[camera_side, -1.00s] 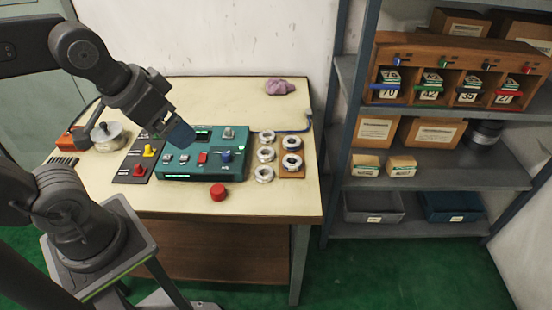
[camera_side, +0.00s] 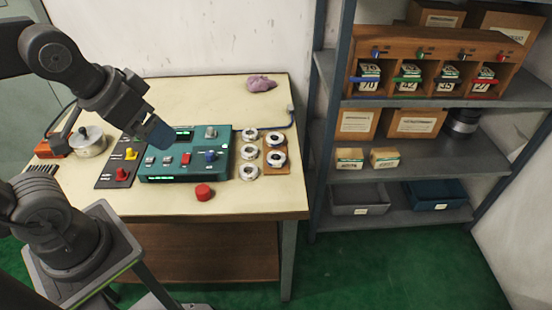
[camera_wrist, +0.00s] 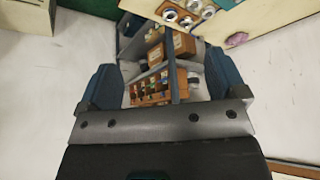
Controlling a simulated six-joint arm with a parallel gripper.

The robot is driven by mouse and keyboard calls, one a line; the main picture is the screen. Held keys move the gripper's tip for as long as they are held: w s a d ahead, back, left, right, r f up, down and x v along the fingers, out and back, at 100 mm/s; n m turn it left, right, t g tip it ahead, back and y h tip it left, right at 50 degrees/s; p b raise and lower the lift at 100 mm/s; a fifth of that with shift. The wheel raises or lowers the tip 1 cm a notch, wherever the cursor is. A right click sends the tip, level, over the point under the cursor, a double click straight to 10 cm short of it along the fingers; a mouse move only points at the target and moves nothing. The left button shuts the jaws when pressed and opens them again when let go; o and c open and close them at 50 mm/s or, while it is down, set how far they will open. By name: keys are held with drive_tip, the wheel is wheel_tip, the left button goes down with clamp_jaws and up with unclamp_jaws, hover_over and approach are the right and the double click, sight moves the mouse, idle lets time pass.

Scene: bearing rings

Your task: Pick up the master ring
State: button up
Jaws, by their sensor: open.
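Several silvery bearing rings lie at the right of the table. Three stand in a column on the bare top: back ring (camera_side: 249,134), middle ring (camera_side: 249,153), front ring (camera_side: 248,173). Two more, a back one (camera_side: 276,139) and a front one (camera_side: 276,158), sit on a brown wooden board (camera_side: 277,171). I cannot tell by looks which is the master ring. My gripper (camera_side: 158,134) is open and empty, above the teal control box, left of the rings and apart from them. In the wrist view its blue fingers (camera_wrist: 160,80) are spread; some rings (camera_wrist: 186,19) show at the top.
The teal control box (camera_side: 185,166) stands under my gripper. A red button (camera_side: 204,193) is in front of it, a black switch panel (camera_side: 112,176) left. A blue-grey hooked rod (camera_side: 285,124) and purple cloth (camera_side: 261,83) lie behind the rings. A shelf (camera_side: 400,170) stands right.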

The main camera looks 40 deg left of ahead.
idle(0.4)
drive_tip(key=n+g, duration=0.6)
drive_tip(key=n, duration=1.3)
hover_over(276, 156)
drive_tip(key=f, duration=2.5)
drive_tip(key=shift+s+a, duration=0.1)
drive_tip(key=shift+s, duration=0.15)
drive_tip(key=shift+w+d+f, duration=0.1)
drive_tip(key=shift+f, duration=1.2)
drive_tip(key=shift+w+d+f, duration=0.1)
drive_tip(key=shift+f, duration=1.2)
drive_tip(key=c, duration=1.2)
